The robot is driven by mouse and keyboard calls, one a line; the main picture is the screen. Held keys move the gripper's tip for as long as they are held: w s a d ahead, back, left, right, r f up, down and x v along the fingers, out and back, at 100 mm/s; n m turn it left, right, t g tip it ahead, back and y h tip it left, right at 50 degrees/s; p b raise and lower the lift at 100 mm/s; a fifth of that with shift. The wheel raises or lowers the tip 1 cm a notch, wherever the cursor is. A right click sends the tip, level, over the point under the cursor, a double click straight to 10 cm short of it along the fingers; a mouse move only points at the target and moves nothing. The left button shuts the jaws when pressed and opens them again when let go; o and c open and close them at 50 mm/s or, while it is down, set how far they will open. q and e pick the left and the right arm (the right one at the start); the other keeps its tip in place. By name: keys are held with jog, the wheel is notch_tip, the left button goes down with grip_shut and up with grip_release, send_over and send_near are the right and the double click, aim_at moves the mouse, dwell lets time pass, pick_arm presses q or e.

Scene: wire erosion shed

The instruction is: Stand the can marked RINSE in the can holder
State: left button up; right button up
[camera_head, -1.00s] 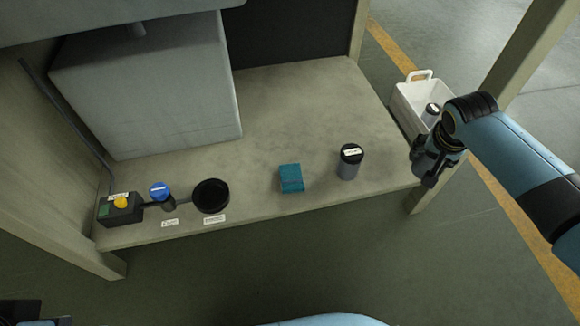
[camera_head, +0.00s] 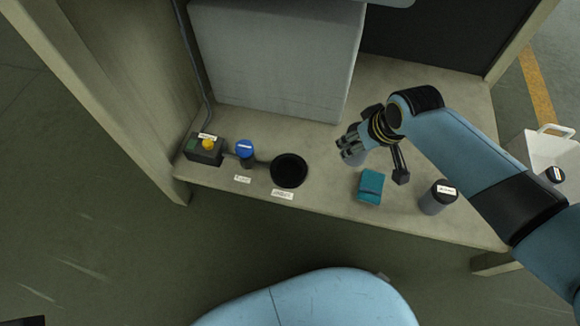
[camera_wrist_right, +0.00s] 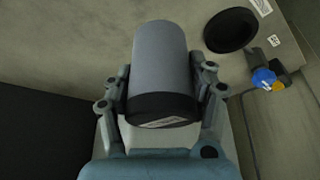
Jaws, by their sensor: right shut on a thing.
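My right gripper (camera_head: 358,143) is above the bench, behind the teal box. In the right wrist view the gripper (camera_wrist_right: 162,88) is shut on a grey can (camera_wrist_right: 160,55) with a black lid; the lid's white label is too small to read. The black round holder (camera_head: 289,171) on the bench is empty, left of my gripper; it also shows in the wrist view (camera_wrist_right: 230,30), apart from the held can. Another grey can (camera_head: 433,204) with a black, labelled lid stands on the bench at the right. My left gripper is out of view.
The teal box (camera_head: 370,186) lies near the bench's front edge. Left of the holder are a blue-topped item (camera_head: 245,149) and a switch box (camera_head: 204,150) with a yellow button. A white crate (camera_head: 545,150) with a black-lidded can (camera_head: 554,175) is at the right. A grey machine block (camera_head: 275,60) stands behind.

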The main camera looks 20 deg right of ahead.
jog(key=s+a+r+n+y, duration=0.1)
jog(key=s+a+n+y, duration=0.15)
jog(key=a+n, duration=0.45)
pick_arm(q)
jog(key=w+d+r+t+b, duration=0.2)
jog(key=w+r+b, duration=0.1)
jog(key=b, duration=0.3)
pick_arm(e)
jog(key=shift+m+g+h, duration=0.25)
jog(key=shift+m+g, duration=0.25)
jog(key=w+a+f, duration=0.4)
jog(key=w, duration=0.1)
jog(key=w+a+f, duration=0.2)
jog(key=w+a, duration=0.1)
jog(key=shift+f+b, duration=0.3)
jog(key=shift+w+a+f, duration=0.1)
jog(key=shift+w+f, duration=0.05)
jog(key=shift+w, duration=0.15)
jog(key=shift+f+b, duration=0.15)
jog(key=shift+b, duration=0.15)
notch_tip(320, 180, down, 2)
jog(key=shift+f+b, duration=0.1)
jog(key=shift+b, duration=0.75)
jog(key=shift+f+b, duration=0.45)
jog(key=shift+f, duration=0.2)
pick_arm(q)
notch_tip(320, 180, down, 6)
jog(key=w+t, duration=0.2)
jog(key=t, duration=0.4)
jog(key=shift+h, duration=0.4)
